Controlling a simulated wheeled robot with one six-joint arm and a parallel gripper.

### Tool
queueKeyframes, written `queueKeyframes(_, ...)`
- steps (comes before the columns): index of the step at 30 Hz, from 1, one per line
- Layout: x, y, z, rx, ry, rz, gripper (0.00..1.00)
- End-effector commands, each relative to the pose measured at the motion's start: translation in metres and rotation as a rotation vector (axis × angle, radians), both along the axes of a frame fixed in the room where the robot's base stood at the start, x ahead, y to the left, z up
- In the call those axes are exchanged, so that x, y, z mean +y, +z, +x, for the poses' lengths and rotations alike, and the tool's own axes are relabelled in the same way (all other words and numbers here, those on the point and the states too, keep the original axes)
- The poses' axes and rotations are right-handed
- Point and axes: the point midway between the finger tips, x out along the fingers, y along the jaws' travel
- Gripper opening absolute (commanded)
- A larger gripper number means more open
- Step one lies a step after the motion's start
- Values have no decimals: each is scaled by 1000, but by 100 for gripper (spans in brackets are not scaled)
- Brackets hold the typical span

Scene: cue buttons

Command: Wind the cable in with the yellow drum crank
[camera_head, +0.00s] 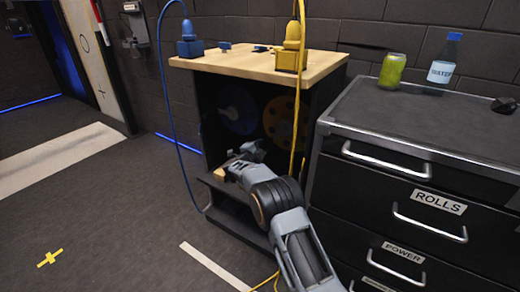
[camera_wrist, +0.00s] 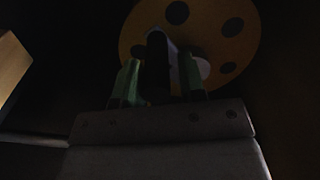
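The yellow drum (camera_head: 281,118) sits inside the dark cabinet under a wooden top, at the right of the opening. In the wrist view, the yellow drum (camera_wrist: 226,45) is a dim disc with several dark round holes. A dark upright piece, which looks like its crank handle (camera_wrist: 157,62), stands in front of the disc. My gripper (camera_head: 238,160) reaches into the cabinet's front. In the wrist view, the greenish fingers of my gripper (camera_wrist: 160,82) stand on both sides of the dark piece. The dim light hides whether they touch it.
A blue drum (camera_head: 237,110) sits left of the yellow one. A blue plug (camera_head: 189,45) and a yellow plug (camera_head: 288,58), with cables, stand on the wooden top (camera_head: 240,60). A drawer cabinet (camera_head: 420,125) with a green can (camera_head: 392,70) and water bottle (camera_head: 443,62) stands close at right. The left floor is open.

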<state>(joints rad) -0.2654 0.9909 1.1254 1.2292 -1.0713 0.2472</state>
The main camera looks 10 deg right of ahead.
Motion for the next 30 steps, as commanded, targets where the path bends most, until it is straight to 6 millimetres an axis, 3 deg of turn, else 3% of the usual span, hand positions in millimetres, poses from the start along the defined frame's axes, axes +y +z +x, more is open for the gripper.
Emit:
queueKeyframes(1,-2,7,0,-12,-4,-1,36)
queueKeyframes(6,-1,5,0,-8,-4,1,52)
queueKeyframes(17,8,2,-6,0,2,3,53)
queueKeyframes(30,62,4,-70,-2,2,1,53)
